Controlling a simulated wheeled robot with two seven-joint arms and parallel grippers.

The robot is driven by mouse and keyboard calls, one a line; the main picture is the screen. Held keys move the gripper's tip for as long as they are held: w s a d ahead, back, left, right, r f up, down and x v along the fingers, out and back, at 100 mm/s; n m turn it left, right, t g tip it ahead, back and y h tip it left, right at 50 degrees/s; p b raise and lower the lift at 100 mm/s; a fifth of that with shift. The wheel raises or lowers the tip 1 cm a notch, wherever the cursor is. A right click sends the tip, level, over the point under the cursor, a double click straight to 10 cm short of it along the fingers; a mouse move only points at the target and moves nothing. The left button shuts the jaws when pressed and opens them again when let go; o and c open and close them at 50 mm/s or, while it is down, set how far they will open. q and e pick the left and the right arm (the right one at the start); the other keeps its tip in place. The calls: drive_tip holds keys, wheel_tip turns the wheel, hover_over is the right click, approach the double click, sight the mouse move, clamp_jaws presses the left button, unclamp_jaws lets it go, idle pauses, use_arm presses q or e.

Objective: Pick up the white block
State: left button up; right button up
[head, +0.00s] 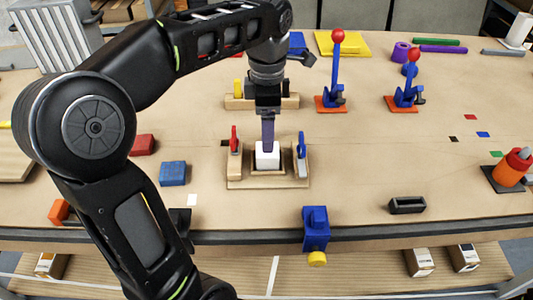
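The white block (267,158) sits in a dark square recess of a wooden fixture (240,181) near the middle of the table. My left gripper (268,142) comes down from above, and its fingers reach the top of the block. The fingers are seen edge-on as one narrow strip, so I cannot tell whether they are open or gripping. My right gripper is not in view.
A red clamp (234,140) and a blue clamp (301,146) flank the block. A wooden holder (290,102) stands behind.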

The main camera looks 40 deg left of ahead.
sight(267, 156)
use_arm(q)
drive_tip(key=shift+f+b, duration=1.1)
drive_tip(key=shift+f, duration=0.15)
drive_tip(key=shift+f+b, duration=0.7)
drive_tip(key=shift+f, duration=0.4)
drive_tip(key=shift+d+f, duration=0.1)
drive_tip(key=shift+f, duration=1.45)
drive_tip(key=shift+c, duration=0.5)
drive_tip(key=c, duration=1.4)
drive_tip(key=shift+r, duration=0.2)
